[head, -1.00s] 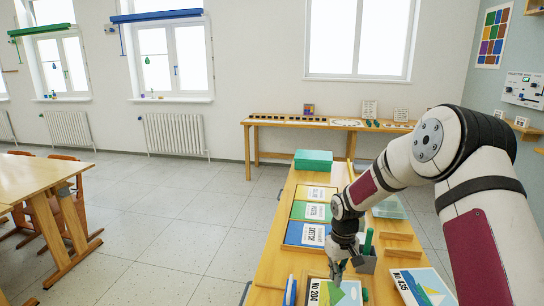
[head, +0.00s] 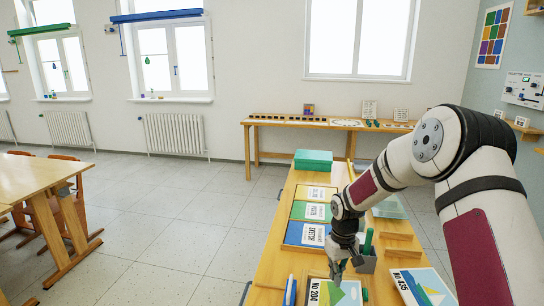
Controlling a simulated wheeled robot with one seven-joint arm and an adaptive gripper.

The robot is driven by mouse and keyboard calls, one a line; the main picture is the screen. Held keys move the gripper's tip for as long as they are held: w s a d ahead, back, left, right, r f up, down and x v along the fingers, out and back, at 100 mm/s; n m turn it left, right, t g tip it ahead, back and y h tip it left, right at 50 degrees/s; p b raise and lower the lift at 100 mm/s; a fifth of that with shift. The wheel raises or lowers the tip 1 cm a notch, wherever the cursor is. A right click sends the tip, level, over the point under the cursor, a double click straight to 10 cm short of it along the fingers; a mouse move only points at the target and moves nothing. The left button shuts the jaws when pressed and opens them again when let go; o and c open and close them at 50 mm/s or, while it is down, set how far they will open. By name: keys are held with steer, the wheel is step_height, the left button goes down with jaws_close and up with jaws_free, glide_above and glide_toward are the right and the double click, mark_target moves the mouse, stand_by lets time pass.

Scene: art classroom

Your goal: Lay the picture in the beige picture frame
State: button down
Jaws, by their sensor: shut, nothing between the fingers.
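A picture with a green hill, blue sky and the label NO 204 (head: 349,293) lies at the near edge of the table, cut off by the bottom of the head view. A thin light-brown border shows along its far side; I cannot tell whether this is the beige picture frame. My gripper (head: 336,274) points down at the far edge of the NO 204 picture. It is shut and holds nothing. I cannot tell whether its tips touch the picture.
Blue (head: 303,235), green and yellow labelled trays line the table's left side beyond the picture. A grey holder (head: 366,262) with a green item stands beside my gripper. Wooden racks (head: 402,248) are at right. A green box (head: 313,160) sits at the far end.

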steer(key=shift+f+b, duration=0.4)
steer(key=shift+f, duration=0.65)
stand_by(0.7)
steer(key=shift+w+a+f, duration=0.1)
steer(key=shift+w+a, duration=0.05)
steer(key=shift+a, duration=0.1)
stand_by(0.4)
steer(key=shift+r+p, duration=0.65)
steer(key=shift+r, duration=2.95)
